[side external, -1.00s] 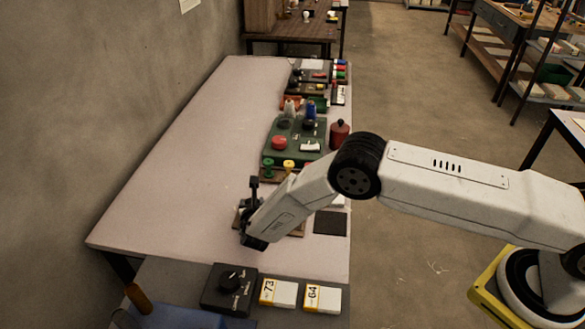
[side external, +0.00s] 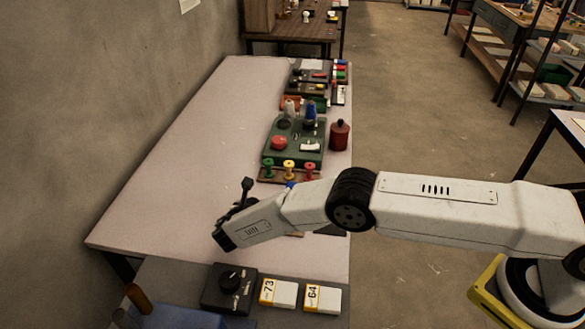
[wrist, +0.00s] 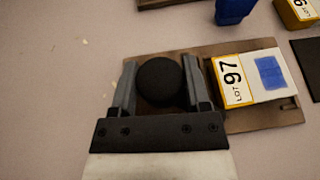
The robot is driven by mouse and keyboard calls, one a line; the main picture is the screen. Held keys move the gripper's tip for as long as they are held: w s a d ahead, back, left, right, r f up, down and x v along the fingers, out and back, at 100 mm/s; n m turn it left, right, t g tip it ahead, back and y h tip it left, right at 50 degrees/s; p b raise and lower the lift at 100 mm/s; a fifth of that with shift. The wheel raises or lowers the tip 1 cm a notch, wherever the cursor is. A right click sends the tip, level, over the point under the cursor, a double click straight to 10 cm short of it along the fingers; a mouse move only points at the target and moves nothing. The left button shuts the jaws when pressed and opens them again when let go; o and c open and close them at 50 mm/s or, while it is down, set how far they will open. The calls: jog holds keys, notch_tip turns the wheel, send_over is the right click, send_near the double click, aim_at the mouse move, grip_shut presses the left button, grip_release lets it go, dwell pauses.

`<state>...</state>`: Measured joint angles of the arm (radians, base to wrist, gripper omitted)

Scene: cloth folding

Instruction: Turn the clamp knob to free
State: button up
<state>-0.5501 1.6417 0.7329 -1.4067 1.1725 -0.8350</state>
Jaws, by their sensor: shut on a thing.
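A black round knob (wrist: 160,82) sits on a brown wooden board (wrist: 205,112) in the wrist view. My gripper (wrist: 158,63) has one finger on each side of the knob and is shut on it. In the side view my wrist (side external: 240,228) hides the knob and most of the board. Any marks showing the knob's position are not visible. A separate black box (side external: 213,300) with a dial (side external: 231,279) and small white markings stands at the table's near end, apart from my gripper.
A white box (wrist: 260,72) marked LOT 97, with a blue patch, sits on the board right of the knob. Boxes marked 73 (side external: 281,293) and 64 (side external: 323,298) lie near the dial box. A green fixture (side external: 295,145) stands farther back. The table's left side (side external: 165,190) is clear.

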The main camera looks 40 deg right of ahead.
jog(key=shift+m+g+h, duration=0.7)
jog(key=shift+m+g, duration=0.1)
jog(key=shift+m, duration=0.1)
dwell(0.4)
jog(key=o, duration=1.3)
jog(key=shift+s+a+r, duration=0.1)
jog(key=shift+a, duration=0.05)
jog(key=shift+v, duration=3.7)
